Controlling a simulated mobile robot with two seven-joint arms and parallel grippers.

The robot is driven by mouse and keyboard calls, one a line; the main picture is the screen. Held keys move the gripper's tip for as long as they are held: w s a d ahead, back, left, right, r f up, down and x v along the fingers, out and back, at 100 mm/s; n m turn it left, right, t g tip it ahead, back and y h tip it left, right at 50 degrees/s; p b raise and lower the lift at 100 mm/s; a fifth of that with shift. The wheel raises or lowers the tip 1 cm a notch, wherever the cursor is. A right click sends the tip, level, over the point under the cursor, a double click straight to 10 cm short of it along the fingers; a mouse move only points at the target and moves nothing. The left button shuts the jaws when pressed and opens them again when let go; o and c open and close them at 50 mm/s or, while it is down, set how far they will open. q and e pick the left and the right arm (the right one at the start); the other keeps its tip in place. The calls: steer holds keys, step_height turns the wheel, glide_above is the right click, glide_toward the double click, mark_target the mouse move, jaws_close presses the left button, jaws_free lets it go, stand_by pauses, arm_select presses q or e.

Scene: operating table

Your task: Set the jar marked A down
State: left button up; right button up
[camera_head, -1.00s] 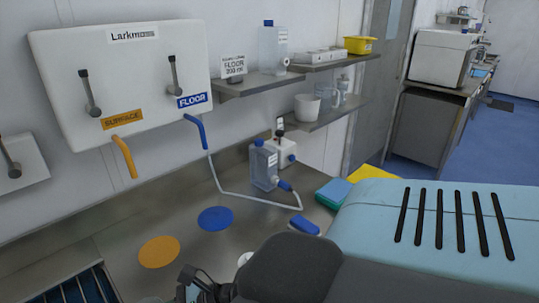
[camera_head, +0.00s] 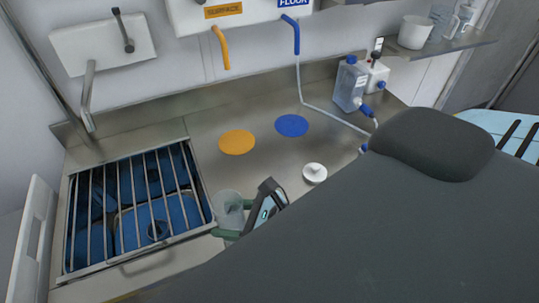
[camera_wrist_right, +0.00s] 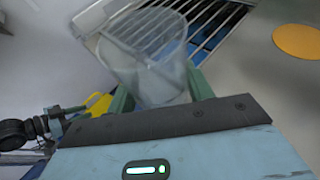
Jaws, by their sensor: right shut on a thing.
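A clear jar (camera_head: 229,207) is in my right gripper (camera_head: 232,220), low in the head view, between the barred sink and the white lid. In the right wrist view the jar (camera_wrist_right: 146,62) stands tilted between the green fingers (camera_wrist_right: 161,92), which are shut on it. No letter A can be read on it. Whether its base touches the counter cannot be told. A white round lid (camera_head: 315,173) with a knob lies on the counter (camera_head: 270,160) to the right. My left gripper is not seen.
A sink under a metal grate (camera_head: 143,205) holds blue items at left. An orange disc (camera_head: 237,142) and a blue disc (camera_head: 292,125) mark the counter. A bottle (camera_head: 350,85) with a hose stands at the back right. The counter around the discs is clear.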

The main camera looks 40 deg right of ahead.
steer(key=shift+w+d+f+p, duration=0.1)
steer(key=shift+w+d+f, duration=0.7)
steer(key=shift+w+d, duration=0.9)
steer(key=shift+w+d+f+p, duration=0.15)
steer(key=shift+w+d+f, duration=0.85)
steer(key=shift+d, duration=1.15)
steer(key=shift+w+d+f+p, duration=0.1)
steer(key=shift+w+d+f, duration=0.5)
steer(key=shift+w+d, duration=1.2)
steer(key=shift+s+d, duration=0.15)
steer(key=o, duration=1)
steer(key=shift+f, duration=0.1)
steer(key=v, duration=1.2)
